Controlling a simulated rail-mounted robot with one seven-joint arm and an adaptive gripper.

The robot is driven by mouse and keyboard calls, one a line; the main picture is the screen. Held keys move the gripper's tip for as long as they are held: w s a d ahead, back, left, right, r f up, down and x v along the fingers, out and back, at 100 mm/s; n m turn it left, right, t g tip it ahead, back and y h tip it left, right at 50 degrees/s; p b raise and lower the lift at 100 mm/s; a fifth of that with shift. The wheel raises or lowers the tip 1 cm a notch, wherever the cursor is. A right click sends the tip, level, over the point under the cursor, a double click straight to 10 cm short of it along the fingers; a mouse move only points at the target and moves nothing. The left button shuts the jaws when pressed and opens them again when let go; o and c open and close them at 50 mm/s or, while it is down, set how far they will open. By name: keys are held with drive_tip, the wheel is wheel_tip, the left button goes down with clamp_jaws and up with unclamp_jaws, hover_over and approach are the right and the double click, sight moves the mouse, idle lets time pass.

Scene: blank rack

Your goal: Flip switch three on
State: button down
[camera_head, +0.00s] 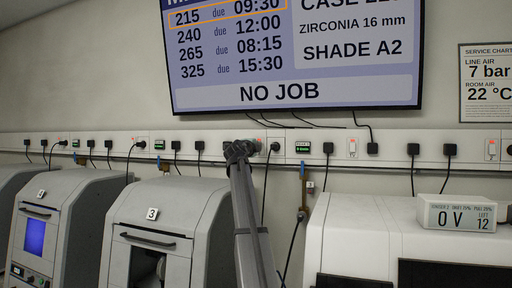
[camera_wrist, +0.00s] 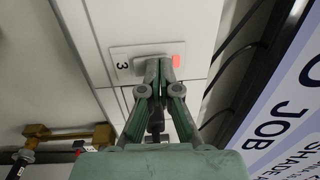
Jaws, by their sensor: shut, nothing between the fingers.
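In the wrist view a white plate labelled 3 (camera_wrist: 123,66) sits on the wall trunking. It has a grey raised part (camera_wrist: 143,63) and a red patch (camera_wrist: 178,61). My gripper (camera_wrist: 160,66) is shut and empty, with its tips over the middle of this plate. The tips hide part of the switch, so I cannot tell whether they touch it or which way it is set. In the head view my gripper (camera_head: 239,150) is at the wall trunking (camera_head: 400,137), and the arm hides most of the plate behind it.
Plugs with hanging cables line the trunking, including a black plug (camera_head: 275,147) close right of my gripper. Another switch (camera_head: 352,148) is farther right. A large screen (camera_head: 295,92) hangs above. Machine 3 (camera_head: 150,235) and a meter reading 0 V (camera_head: 457,215) stand below.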

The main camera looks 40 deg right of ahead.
drive_tip(key=s+a+r+b, duration=0.2)
drive_tip(key=s+a+b, duration=0.2)
drive_tip(key=s+a, duration=0.3)
drive_tip(key=a, duration=0.5)
drive_tip(key=shift+b, duration=0.4)
drive_tip(key=shift+r, duration=0.1)
